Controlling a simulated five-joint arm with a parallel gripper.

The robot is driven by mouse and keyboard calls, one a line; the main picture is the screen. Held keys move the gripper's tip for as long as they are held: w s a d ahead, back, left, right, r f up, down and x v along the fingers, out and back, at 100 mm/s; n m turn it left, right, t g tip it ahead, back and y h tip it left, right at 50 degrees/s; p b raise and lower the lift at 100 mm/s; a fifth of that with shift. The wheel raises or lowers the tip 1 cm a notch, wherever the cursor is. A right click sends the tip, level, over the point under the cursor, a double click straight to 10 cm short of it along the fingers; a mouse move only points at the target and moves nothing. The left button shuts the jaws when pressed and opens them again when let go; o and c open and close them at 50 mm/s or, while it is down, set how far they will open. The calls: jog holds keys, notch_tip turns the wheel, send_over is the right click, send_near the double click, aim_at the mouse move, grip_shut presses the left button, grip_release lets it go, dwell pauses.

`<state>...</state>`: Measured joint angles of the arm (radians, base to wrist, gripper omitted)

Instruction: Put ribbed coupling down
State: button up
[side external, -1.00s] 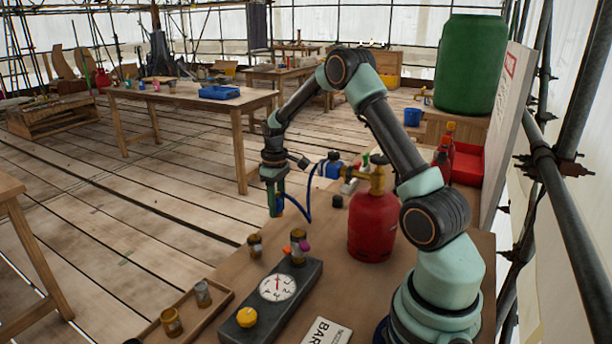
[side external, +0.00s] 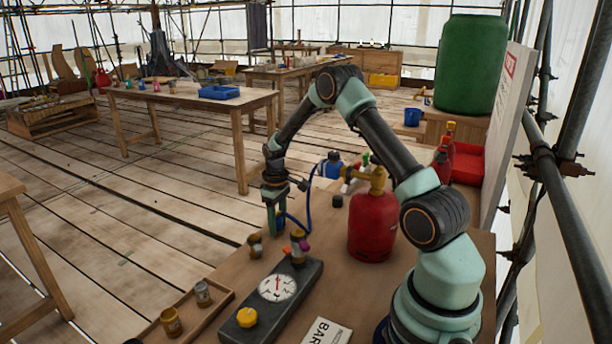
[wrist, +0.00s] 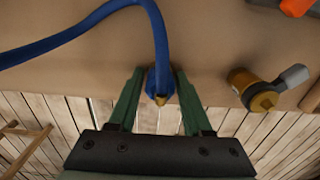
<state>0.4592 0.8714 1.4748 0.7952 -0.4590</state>
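The ribbed coupling (wrist: 152,82) is a blue piece with a brass tip, on the end of a blue hose (wrist: 85,37). In the wrist view it sits between the two green fingers of my gripper (wrist: 159,76), which appear closed on its sides. In the side view, my gripper (side external: 277,222) points down at the far left edge of the bench (side external: 330,285), with the blue coupling (side external: 281,220) showing at its fingers. The hose loops down and back up to the right. I cannot tell whether the coupling touches the bench.
A brass-coloured fitting (side external: 255,246) stands close by, near the bench edge. A dark gauge block (side external: 310,275) with a dial lies nearer. A red gas cylinder (side external: 371,226) stands right of my gripper. A wooden tray (side external: 222,302) with small fittings lies at the front left.

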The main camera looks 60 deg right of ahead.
aim_at(277, 216)
jog(key=shift+o, duration=0.5)
notch_tip(277, 216, up, 12)
jog(key=s+a+r+t, duration=0.3)
jog(key=s+a+r, duration=0.2)
jog(key=a+r, duration=0.65)
jog(key=s+a+r+t, duration=0.1)
jog(key=s+a+t, duration=0.1)
jog(key=s+a, duration=0.8)
jog(key=shift+t, duration=0.3)
jog(key=shift+r, duration=0.1)
